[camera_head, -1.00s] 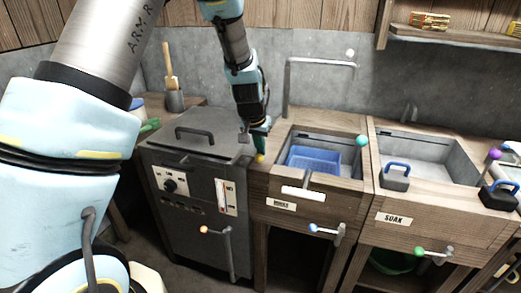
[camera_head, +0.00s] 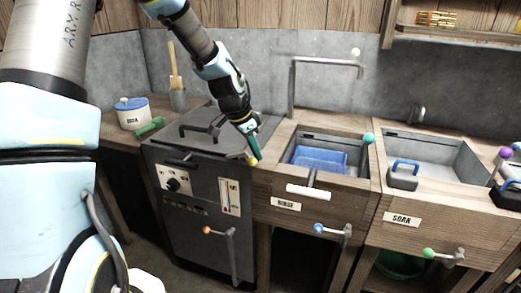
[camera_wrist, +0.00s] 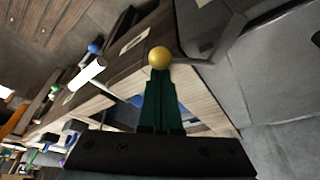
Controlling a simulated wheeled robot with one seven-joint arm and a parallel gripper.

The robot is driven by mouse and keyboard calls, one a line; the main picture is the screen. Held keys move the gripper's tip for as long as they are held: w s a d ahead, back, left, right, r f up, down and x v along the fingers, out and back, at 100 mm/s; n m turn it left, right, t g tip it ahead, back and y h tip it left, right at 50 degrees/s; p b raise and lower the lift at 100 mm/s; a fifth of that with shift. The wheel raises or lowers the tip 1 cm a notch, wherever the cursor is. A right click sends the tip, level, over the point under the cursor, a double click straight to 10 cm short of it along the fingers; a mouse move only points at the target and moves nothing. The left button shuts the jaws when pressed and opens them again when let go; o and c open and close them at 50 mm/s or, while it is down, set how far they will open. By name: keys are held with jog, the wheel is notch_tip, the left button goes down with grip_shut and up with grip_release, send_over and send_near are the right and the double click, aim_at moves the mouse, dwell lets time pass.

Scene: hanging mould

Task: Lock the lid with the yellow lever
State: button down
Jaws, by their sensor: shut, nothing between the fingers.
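The yellow lever's ball knob (camera_head: 253,161) is at the front right corner of the grey machine (camera_head: 205,215). The grey lid (camera_head: 258,128) lies down on top, with a dark bar handle. My gripper (camera_head: 257,157) is shut and empty, its green fingers pointing down at the knob. In the wrist view, the yellow knob (camera_wrist: 159,57) sits just beyond the tips of my shut fingers (camera_wrist: 160,75), and its thin grey rod runs right. I cannot tell whether the fingers touch it. The lever's lower part is hidden in the head view.
Right of the machine, a sink holds a blue basin (camera_head: 320,160) under a bent grey pipe (camera_head: 325,62). A second sink (camera_head: 435,155) is farther right. A white pot with a blue lid (camera_head: 133,112) and a green object (camera_head: 148,128) stand on the left bench.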

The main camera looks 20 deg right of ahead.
aim_at(240, 153)
jog(key=a+m+p, duration=0.1)
jog(key=m+g+p, duration=0.1)
jog(key=shift+a+r+m, duration=0.2)
jog(key=shift+a+m, duration=0.2)
jog(key=a+m+p, duration=0.1)
jog(key=a+m+g+p, duration=0.1)
jog(key=m+p, duration=0.1)
jog(key=shift+w+a+f+m, duration=0.15)
jog(key=shift+w+a+m, duration=0.1)
jog(key=shift+w+m, duration=0.1)
jog(key=shift+a, duration=0.1)
jog(key=d, duration=0.1)
jog(key=s+d, duration=0.1)
jog(key=d, duration=0.1)
jog(key=shift+s+r+p, duration=0.3)
jog(key=shift+s, duration=0.1)
jog(key=b+v, duration=0.1)
jog(key=v, duration=0.8)
jog(key=shift+w+d+r+b, duration=0.25)
jog(key=shift+r+b, duration=0.15)
jog(key=shift+r, duration=0.1)
